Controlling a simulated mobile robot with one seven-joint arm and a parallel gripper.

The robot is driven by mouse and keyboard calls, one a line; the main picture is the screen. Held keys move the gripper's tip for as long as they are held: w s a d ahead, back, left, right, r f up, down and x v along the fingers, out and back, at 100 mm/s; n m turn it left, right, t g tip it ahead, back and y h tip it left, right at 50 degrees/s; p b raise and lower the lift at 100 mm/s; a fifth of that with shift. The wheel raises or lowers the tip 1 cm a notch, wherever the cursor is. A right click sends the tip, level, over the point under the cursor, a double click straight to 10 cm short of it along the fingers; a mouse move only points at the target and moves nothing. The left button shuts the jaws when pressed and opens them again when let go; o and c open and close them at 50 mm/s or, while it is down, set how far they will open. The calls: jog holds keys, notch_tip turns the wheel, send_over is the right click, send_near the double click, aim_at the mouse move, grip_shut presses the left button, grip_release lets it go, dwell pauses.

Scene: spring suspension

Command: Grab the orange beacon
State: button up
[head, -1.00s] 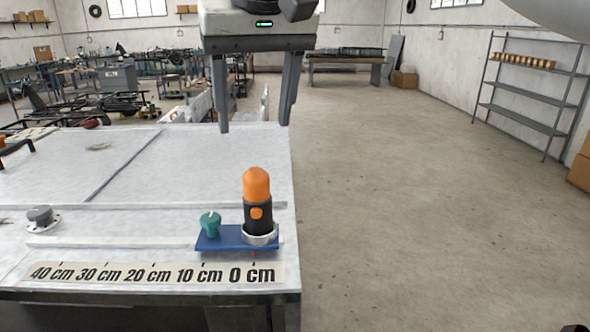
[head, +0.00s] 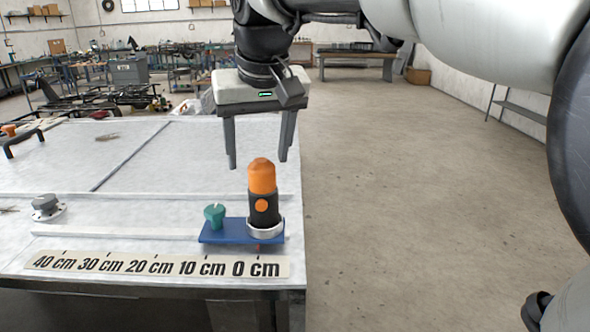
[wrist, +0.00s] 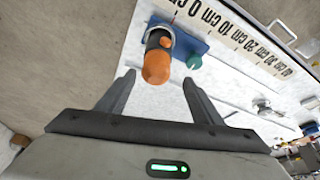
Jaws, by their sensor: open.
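The orange beacon (head: 262,178) has an orange dome on a black body with an orange button. It stands upright in a pale ring on a blue base plate (head: 225,232) near the table's right front corner. My gripper (head: 258,164) is open and empty. Its fingers point down, above and seemingly behind the beacon in the head view. In the wrist view the beacon (wrist: 157,62) lies beyond the open fingertips (wrist: 157,76), between them in the picture and apart from both.
A green knob (head: 214,215) stands on the blue plate just left of the beacon. A ruler strip (head: 155,265) runs along the front edge of the white table (head: 60,165). A grey knob (head: 46,206) sits at left. Open floor lies to the right.

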aim_at(262, 163)
jog(key=x, duration=0.5)
jog(key=shift+d+f, duration=0.1)
jog(key=shift+d, duration=0.25)
jog(key=shift+c, duration=0.4)
grip_shut()
